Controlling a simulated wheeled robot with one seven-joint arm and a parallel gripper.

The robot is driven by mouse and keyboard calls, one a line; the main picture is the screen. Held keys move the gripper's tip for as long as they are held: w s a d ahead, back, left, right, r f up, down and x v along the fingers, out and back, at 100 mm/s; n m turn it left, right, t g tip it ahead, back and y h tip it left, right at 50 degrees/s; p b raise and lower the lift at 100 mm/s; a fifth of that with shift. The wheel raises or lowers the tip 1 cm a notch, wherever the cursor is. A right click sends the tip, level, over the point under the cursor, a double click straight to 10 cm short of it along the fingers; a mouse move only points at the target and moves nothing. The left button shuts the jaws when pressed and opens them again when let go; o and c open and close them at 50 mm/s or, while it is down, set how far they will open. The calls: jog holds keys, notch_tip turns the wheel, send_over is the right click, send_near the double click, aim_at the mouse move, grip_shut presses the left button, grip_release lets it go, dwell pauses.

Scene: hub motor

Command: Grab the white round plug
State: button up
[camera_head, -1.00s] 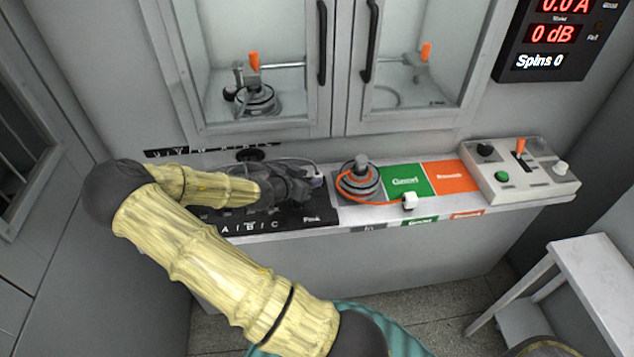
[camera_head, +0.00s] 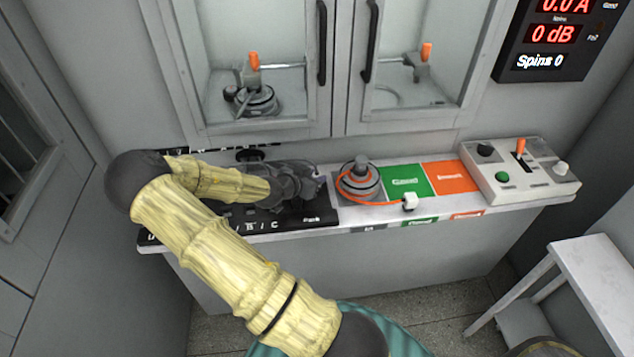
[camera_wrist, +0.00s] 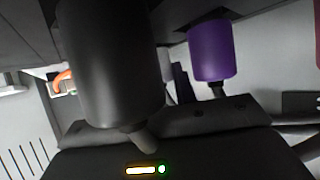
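A white plug (camera_head: 409,201) lies at the front edge of the bench, on the end of an orange cable (camera_head: 375,201). The cable loops around the hub motor (camera_head: 361,181), which stands upright on the bench. My gripper (camera_head: 314,184) is low over the black strip, left of the motor and apart from the plug. Its fingers blend into the dark background, so open or shut is unclear. The wrist view shows a dark cylinder (camera_wrist: 108,65) and a purple cylinder (camera_wrist: 210,50) close up; a bit of orange (camera_wrist: 63,80) shows at left.
The black lettered strip (camera_head: 290,219) lies under my gripper. Green (camera_head: 405,181) and orange (camera_head: 452,176) pads lie right of the motor, then a control box (camera_head: 520,172). A glass-doored cabinet (camera_head: 335,115) rises behind. A white side table (camera_head: 590,275) stands at right.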

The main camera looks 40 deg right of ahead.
notch_tip(320, 180, up, 10)
jog(key=p, duration=0.1)
dwell(0.6)
dwell(0.4)
jog(key=shift+r, duration=0.1)
